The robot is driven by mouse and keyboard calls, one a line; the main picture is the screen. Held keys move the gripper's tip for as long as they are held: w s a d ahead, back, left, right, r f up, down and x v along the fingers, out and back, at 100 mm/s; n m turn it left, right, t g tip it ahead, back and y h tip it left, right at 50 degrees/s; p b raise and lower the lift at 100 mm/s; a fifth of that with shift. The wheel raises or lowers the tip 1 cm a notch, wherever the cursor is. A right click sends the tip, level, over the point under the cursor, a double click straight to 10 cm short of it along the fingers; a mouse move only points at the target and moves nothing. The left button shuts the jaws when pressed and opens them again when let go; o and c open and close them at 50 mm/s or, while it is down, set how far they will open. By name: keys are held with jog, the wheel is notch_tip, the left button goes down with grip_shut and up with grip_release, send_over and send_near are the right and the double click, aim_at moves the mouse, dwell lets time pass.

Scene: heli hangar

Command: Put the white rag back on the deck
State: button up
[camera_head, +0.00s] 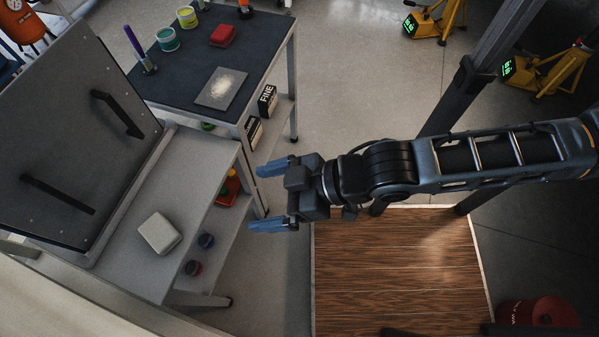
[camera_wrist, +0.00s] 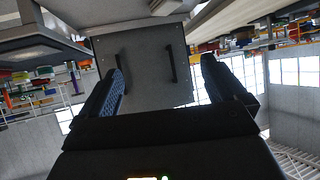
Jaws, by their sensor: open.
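A white, rounded, folded-looking block (camera_head: 158,232), which looks like the white rag, lies on a light grey shelf-like surface (camera_head: 190,165) in front of a tilted dark panel. It also shows at the top edge of the wrist view (camera_wrist: 165,7). My gripper (camera_head: 258,198) is open and empty, its blue fingers pointing left, to the right of the rag and apart from it. In the wrist view the fingers (camera_wrist: 163,66) frame the panel with nothing between them. I cannot tell which surface is called the deck; a wooden-plank platform (camera_head: 395,270) lies below my arm.
The dark panel (camera_head: 75,140) has two black handles. A dark-topped bench (camera_head: 190,75) behind holds a red folded block (camera_head: 222,35), jars and a grey plate with powder (camera_head: 221,88). Small items sit on lower shelves. Yellow stands (camera_head: 435,22) are at upper right; open floor lies between.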

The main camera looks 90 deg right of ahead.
jog(key=s+a+r+t, duration=0.2)
jog(key=s+r, duration=0.3)
jog(key=r, duration=0.6)
jog(key=shift+s+n+t, duration=0.25)
jog(key=shift+n+t, duration=0.05)
jog(key=shift+t, duration=0.2)
